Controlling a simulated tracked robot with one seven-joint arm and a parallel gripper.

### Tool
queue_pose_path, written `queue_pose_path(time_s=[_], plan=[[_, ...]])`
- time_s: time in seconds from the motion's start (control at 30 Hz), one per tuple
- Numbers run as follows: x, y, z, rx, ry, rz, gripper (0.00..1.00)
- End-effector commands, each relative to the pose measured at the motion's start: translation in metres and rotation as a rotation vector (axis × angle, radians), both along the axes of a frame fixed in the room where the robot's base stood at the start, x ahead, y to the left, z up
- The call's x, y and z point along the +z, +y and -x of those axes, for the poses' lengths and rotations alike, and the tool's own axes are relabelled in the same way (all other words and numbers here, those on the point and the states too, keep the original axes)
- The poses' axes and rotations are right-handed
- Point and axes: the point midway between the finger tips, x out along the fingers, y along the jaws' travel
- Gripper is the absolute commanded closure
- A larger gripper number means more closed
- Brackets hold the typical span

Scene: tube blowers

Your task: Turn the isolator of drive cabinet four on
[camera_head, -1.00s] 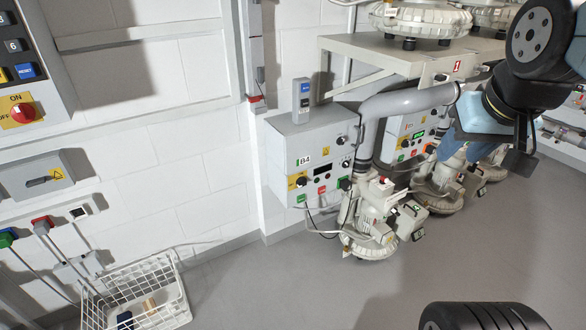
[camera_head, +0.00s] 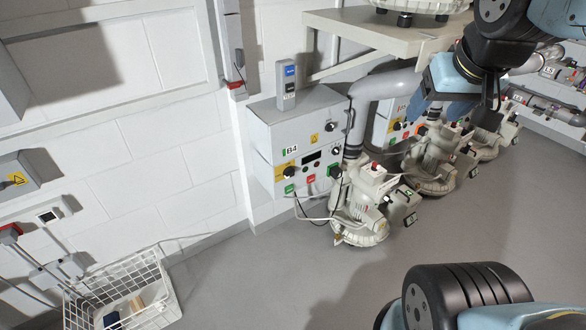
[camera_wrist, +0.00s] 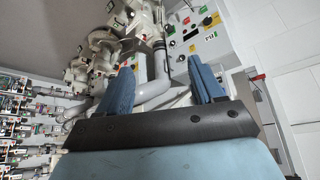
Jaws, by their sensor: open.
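The grey cabinet marked B4 (camera_head: 280,115) is on the wall left of centre in the head view. A dark rotary knob on a yellow plate (camera_head: 286,171) is at its lower left front; its exact angle is too small to tell. A second dark knob (camera_head: 335,172) is at the lower right. The cabinet also shows upside down in the wrist view (camera_wrist: 222,48), beyond my fingers. My gripper (camera_head: 437,106) is right of the cabinet and apart from it. Its two blue fingers stand wide apart and empty in the wrist view (camera_wrist: 163,84).
A thick grey pipe (camera_head: 385,82) runs from beside the cabinet toward my arm. Cream blowers (camera_head: 365,205) stand on the floor below. A shelf (camera_head: 375,35) hangs above. A white wire basket (camera_head: 150,275) is at lower left. The grey floor (camera_head: 260,270) between is clear.

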Motion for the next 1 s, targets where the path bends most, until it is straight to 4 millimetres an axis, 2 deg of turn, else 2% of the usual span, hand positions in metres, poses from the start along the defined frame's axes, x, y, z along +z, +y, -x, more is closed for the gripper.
queue_pose_path(time_s=[0.03,0.13,0.47,0.7,1.0], plan=[[-0.002,0.001,-0.014,0.010,-0.007,0.006,0.28],[-0.005,0.001,-0.046,0.039,-0.041,0.021,0.19],[-0.028,0.009,-0.158,0.143,-0.174,0.085,0.19],[-0.057,0.020,-0.232,0.221,-0.271,0.135,0.19],[-0.109,0.038,-0.312,0.321,-0.393,0.200,0.19]])
